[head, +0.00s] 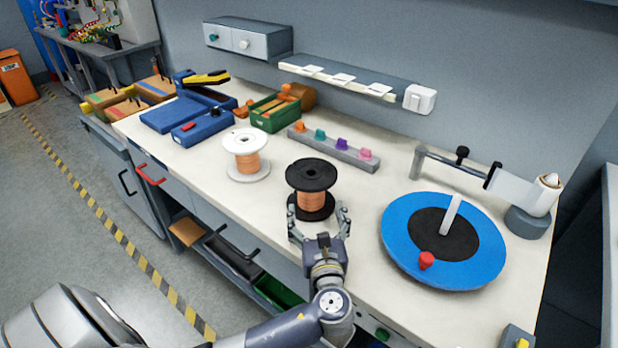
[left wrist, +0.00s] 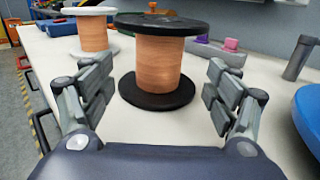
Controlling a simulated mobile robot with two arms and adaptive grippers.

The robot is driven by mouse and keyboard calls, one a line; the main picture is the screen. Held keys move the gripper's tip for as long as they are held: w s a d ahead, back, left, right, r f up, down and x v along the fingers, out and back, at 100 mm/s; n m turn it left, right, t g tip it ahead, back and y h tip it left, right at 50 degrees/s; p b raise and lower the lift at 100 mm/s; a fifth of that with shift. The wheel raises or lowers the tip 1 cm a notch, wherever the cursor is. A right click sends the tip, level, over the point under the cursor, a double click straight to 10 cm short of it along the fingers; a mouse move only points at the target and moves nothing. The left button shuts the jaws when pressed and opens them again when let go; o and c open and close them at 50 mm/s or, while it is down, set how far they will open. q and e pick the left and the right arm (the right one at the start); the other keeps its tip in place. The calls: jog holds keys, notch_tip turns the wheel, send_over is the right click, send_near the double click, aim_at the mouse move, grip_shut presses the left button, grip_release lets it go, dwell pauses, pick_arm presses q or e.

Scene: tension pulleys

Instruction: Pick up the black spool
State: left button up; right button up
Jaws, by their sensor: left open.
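The black spool (head: 311,188) stands upright on the bench, wound with copper-coloured wire between black flanges. My left gripper (head: 319,222) is open at the near side of it, with a finger to each side of its lower part. In the left wrist view the black spool (left wrist: 158,62) stands upright just beyond and between the open fingers (left wrist: 160,98). Clear gaps show between the spool and both fingers there, and nothing is held. My right gripper is not in view.
A white spool (head: 246,155) stands to the left of the black one. A blue turntable (head: 400,245) with a red knob lies to the right. Behind are a grey strip with coloured pegs (head: 333,147) and a green bin (head: 275,112). The bench's front edge is close.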

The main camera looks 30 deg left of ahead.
aim_at(313, 195)
pick_arm(q)
jog(key=x, duration=0.2)
jog(key=shift+w+a+r, duration=0.15)
jog(key=shift+w+a, duration=0.1)
jog(key=shift+w, duration=0.05)
jog(key=shift+x, duration=0.9)
jog(key=p+x, duration=0.1)
jog(key=x, duration=0.1)
jog(key=shift+w+a+r, duration=0.1)
jog(key=shift+w+a, duration=0.05)
jog(key=shift+a, duration=0.1)
jog(key=x, duration=0.2)
jog(key=shift+w+a, duration=0.2)
jog(key=shift+c, duration=0.8)
jog(key=c, duration=1.4)
jog(key=shift+c, duration=0.9)
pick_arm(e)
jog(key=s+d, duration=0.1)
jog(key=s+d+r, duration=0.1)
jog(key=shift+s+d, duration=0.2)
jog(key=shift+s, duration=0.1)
